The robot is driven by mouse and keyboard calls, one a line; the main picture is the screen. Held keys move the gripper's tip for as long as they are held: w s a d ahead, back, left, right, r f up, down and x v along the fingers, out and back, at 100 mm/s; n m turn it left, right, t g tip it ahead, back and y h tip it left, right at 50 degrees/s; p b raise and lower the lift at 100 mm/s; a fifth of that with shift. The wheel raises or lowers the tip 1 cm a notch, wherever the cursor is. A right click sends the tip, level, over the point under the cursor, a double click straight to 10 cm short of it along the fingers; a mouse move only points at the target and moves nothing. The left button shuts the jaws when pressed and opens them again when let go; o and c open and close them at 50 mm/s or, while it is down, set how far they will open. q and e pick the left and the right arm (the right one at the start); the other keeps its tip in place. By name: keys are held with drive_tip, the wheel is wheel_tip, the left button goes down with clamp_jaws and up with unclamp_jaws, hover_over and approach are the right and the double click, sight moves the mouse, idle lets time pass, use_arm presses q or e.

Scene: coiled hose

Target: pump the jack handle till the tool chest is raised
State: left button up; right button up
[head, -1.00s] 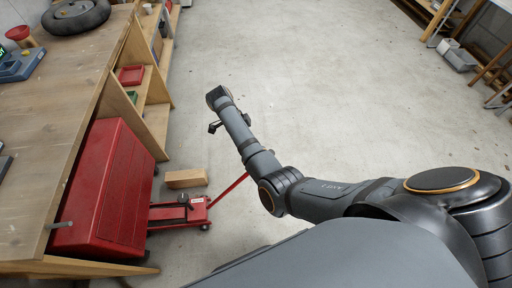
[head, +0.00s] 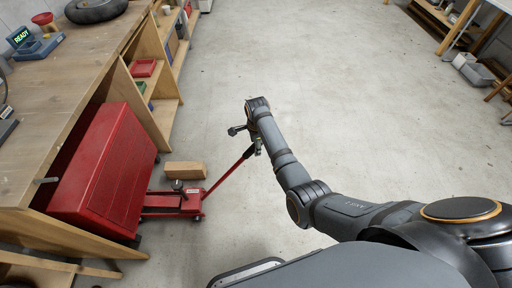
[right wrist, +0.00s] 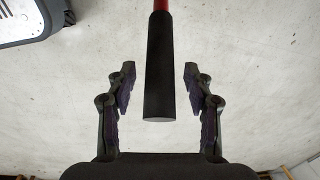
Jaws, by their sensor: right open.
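The red tool chest (head: 105,165) sits under the left workbench, with the red floor jack (head: 175,200) at its right side, its front part hidden by the chest. The jack handle (head: 229,172) slants up to the right from the jack and ends in a black grip. In the right wrist view the black grip (right wrist: 159,75) stands between the two fingers, with clear gaps on both sides. My right gripper (head: 245,137) is open around the grip and not closed on it; it also shows in the right wrist view (right wrist: 160,90). My left gripper is not in view.
A wooden block (head: 186,169) lies on the floor just behind the jack. The wooden workbench (head: 70,75) with shelves runs along the left. The concrete floor (head: 320,80) is clear in the middle. A shelf with grey bins (head: 470,70) stands far right.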

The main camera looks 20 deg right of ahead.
drive_tip(key=shift+w+f, duration=0.1)
drive_tip(key=shift+f, duration=0.5)
drive_tip(key=shift+c, duration=2.7)
drive_tip(key=c, duration=0.5)
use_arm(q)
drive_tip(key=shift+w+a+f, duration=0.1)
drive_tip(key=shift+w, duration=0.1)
use_arm(e)
clamp_jaws()
